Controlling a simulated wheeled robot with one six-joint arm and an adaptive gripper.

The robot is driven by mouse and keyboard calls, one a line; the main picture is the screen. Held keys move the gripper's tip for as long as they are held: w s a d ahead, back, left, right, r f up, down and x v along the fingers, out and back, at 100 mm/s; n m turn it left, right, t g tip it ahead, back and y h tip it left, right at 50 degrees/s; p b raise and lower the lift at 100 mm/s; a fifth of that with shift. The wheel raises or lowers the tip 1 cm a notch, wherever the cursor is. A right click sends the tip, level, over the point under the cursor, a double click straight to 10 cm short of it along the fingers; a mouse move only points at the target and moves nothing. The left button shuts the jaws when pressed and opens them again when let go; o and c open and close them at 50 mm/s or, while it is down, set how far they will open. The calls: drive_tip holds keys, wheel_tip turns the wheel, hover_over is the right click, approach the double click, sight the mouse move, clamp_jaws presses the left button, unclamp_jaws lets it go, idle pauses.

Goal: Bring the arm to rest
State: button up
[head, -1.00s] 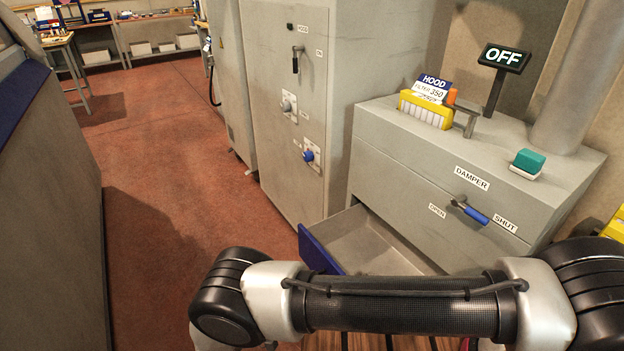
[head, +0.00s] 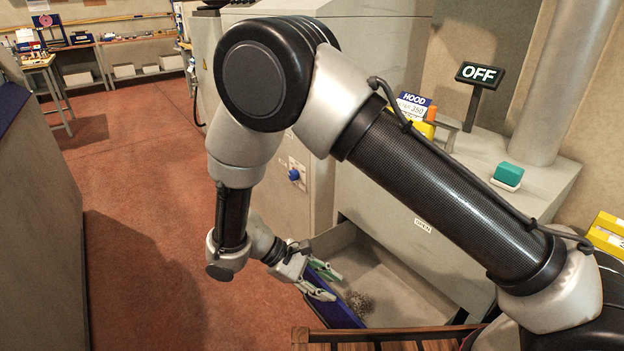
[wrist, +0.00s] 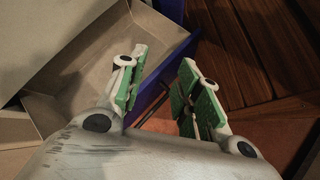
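My gripper (head: 325,283) hangs low at the open drawer's blue front (head: 337,306), fingers apart. In the wrist view my gripper (wrist: 163,72) shows green finger pads with a gap between them and nothing held. The blue front (wrist: 162,70) passes behind and between the fingers there; I cannot tell whether they touch it. My arm (head: 430,190) is bent, its elbow high in the middle of the head view, and its upper link hides much of the damper cabinet.
The drawer (head: 390,285) is pulled out, with a dark grainy patch (head: 360,303) inside. A sign (head: 479,74) reads OFF. A teal block (head: 518,174) sits on the cabinet top. A slatted wooden surface (head: 390,338) lies in front. Red floor (head: 140,200) is clear at left.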

drive_tip(key=w+d+r+m+g+y, duration=0.2)
drive_tip(key=d+r+y, duration=0.35)
drive_tip(key=r, duration=0.75)
drive_tip(key=s+d+r+m+t+y, duration=0.2)
drive_tip(key=s+d+r+m+t, duration=0.1)
drive_tip(key=d+r, duration=0.8)
drive_tip(key=s+d+r+m+t+y, duration=0.2)
drive_tip(key=s+d+r+m+t, duration=0.2)
drive_tip(key=d+r, duration=0.7)
drive_tip(key=s+d+m, duration=0.2)
drive_tip(key=d+m, duration=0.1)
drive_tip(key=d, duration=0.3)
drive_tip(key=shift+s, duration=0.3)
